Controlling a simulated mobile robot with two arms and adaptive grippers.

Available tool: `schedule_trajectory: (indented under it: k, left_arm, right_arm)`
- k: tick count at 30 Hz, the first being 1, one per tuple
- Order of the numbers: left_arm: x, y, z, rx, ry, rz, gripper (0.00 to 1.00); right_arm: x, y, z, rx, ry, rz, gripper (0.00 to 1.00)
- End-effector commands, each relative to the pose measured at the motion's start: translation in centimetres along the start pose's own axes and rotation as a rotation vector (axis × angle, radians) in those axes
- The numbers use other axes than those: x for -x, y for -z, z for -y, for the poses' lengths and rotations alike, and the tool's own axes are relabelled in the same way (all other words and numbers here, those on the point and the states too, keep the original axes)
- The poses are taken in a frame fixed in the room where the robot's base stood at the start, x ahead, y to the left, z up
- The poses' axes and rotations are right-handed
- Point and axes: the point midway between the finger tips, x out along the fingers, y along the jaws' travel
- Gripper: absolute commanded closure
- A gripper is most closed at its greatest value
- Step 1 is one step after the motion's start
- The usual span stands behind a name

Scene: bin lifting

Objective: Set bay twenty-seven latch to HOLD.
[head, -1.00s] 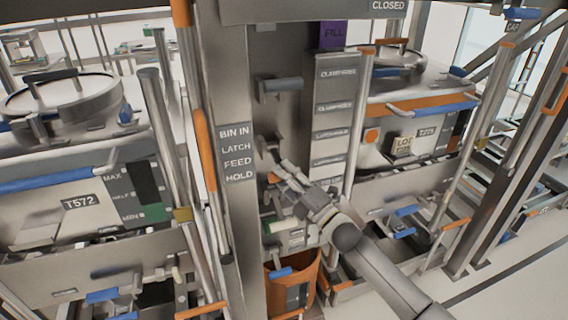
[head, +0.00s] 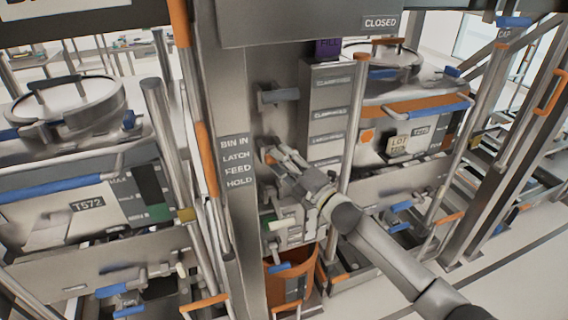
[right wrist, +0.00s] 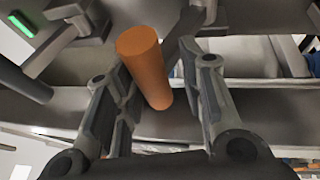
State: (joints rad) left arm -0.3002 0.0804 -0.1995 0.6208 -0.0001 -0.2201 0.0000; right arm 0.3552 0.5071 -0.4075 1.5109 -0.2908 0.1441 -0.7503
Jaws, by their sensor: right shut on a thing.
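My right gripper (head: 273,162) is at the front of the grey column, to the right of the label plate (head: 237,162) that reads BIN IN, LATCH, FEED, HOLD. It is shut on an orange cylindrical handle (head: 267,158), whose visible end is about level with the word LATCH in the head view. In the right wrist view, the orange handle (right wrist: 146,66) stands tilted between the two fingers (right wrist: 160,95). The handle's mount is mostly hidden by the gripper. No number twenty-seven is readable. My left gripper is not in view.
A grey lever (head: 278,96) sticks out above the gripper. An orange bin (head: 290,282) stands below it. Lidded vessels marked T572 (head: 88,205) and T575 (head: 420,132) flank the column. Vertical posts and orange rails stand close on both sides.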

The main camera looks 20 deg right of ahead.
Motion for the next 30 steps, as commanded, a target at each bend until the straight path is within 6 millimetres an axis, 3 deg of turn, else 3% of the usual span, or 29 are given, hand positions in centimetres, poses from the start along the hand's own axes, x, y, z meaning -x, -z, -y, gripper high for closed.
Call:
schedule_trajectory:
  k: [1, 17, 18, 19, 30]
  left_arm:
    - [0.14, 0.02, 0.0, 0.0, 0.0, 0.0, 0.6]
    - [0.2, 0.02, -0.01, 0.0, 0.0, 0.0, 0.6]
    - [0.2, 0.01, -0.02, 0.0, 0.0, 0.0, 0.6]
    - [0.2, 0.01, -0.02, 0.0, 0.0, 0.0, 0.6]
    - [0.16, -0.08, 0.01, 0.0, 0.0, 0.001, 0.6]
  right_arm:
    - [-0.54, -0.48, -1.72, 0.014, -0.027, 0.003, 1.0]
    - [-0.67, -0.49, -1.91, 0.012, -0.028, 0.002, 1.0]
    - [-0.67, -0.49, -1.92, 0.012, -0.028, 0.002, 0.6]
    - [-0.67, -0.48, -1.9, 0.011, -0.028, 0.002, 0.56]
    - [-0.65, -0.38, -1.83, 0.007, -0.028, 0.001, 0.54]
